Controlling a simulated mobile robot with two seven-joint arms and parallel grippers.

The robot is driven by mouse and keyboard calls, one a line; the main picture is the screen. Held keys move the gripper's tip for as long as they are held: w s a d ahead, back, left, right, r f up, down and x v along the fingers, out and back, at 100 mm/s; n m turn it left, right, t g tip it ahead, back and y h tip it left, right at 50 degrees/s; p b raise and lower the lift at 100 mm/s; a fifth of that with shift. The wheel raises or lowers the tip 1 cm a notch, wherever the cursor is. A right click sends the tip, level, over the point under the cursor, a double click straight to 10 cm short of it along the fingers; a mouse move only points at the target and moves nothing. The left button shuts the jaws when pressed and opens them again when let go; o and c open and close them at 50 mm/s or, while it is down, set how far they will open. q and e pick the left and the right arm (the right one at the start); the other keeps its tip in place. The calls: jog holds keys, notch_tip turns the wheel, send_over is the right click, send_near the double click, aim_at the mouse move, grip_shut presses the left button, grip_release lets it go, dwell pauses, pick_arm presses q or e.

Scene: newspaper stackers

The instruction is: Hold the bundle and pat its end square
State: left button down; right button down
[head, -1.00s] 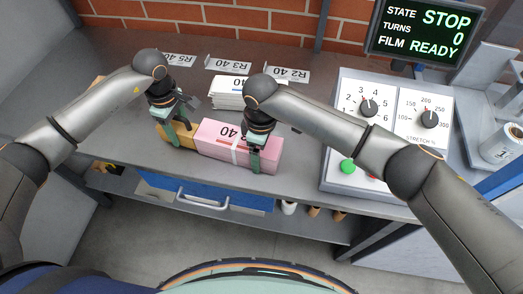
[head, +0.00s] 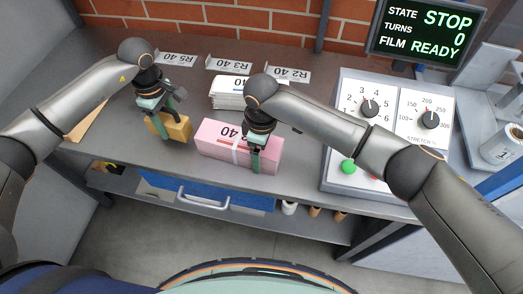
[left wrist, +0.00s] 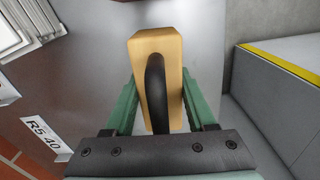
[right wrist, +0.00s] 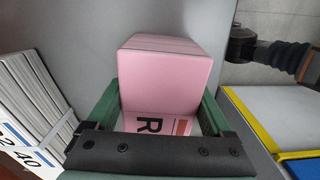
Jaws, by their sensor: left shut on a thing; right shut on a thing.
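The pink bundle (head: 215,140), with a white band and a label reading 40, lies on the grey bench. My right gripper (head: 255,160) is shut on the bundle near its right end; in the right wrist view the pink bundle (right wrist: 168,75) sits between both fingers. My left gripper (head: 163,128) is shut on a tan wooden block (head: 177,127) with a dark handle. In the left wrist view the block (left wrist: 143,50) is between the green fingers. The block is left of the bundle's left end, with a gap between them.
A white stack (head: 228,98) stands behind the bundle, with tags R5 40, R3 40 and R2 40 (head: 290,74) along the back. A control panel (head: 395,130) with dials is at the right. A tan flat item (head: 88,122) lies at the left bench edge.

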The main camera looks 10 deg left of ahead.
aim_at(162, 110)
pick_arm(q)
jog(key=shift+r, duration=2.55)
pick_arm(e)
grip_release()
jog(key=shift+r, duration=0.1)
notch_tip(162, 110, up, 12)
jog(key=shift+f, duration=0.1)
